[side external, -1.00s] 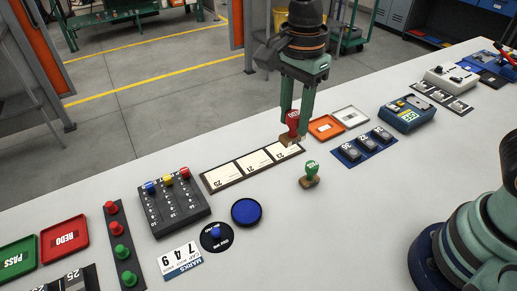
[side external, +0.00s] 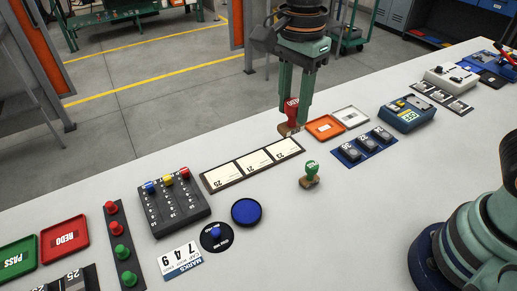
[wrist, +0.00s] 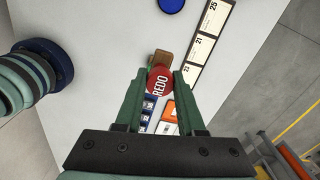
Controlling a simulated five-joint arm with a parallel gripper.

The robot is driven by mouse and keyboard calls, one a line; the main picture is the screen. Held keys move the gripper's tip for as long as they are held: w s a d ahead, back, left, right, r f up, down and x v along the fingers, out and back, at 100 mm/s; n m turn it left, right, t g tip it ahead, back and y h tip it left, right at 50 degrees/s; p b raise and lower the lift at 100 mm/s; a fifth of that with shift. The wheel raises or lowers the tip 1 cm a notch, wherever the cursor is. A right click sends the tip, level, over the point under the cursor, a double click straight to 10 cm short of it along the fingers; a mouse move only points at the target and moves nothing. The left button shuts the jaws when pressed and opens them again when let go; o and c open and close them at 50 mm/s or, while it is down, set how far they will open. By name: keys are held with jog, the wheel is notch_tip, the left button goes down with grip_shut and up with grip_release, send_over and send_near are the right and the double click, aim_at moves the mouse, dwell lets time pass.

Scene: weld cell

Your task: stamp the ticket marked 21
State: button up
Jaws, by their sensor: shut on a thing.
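My gripper (side external: 294,113) is shut on a red stamp marked REDO (side external: 291,105). The stamp has a wooden base, which points down in the side view. In the wrist view the red top (wrist: 158,84) sits between my fingertips (wrist: 159,74). The dark ticket strip (side external: 229,184) holds three pale tickets in a row. The middle one reads 21 (side external: 254,163) and shows in the wrist view (wrist: 200,47). Whether any ticket bears a stamp mark is too small to tell.
A green-topped stamp (side external: 310,172) stands in front of the strip. A round blue pad (side external: 246,212) and a block with coloured knobs (side external: 173,208) lie left of it. An orange tray (side external: 325,128), a white tray (side external: 350,117) and a blue switch panel (side external: 350,157) lie right.

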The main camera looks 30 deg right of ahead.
jog(key=shift+a+f, duration=1.65)
jog(key=shift+f, duration=1.25)
jog(key=shift+a+f, duration=1.7)
jog(key=shift+f, duration=1.15)
jog(key=shift+a+f, duration=1.65)
jog(key=shift+f, duration=1.25)
jog(key=shift+s+f, duration=0.1)
jog(key=shift+f, duration=0.55)
jog(key=shift+r, duration=0.1)
notch_tip(320, 180, up, 7)
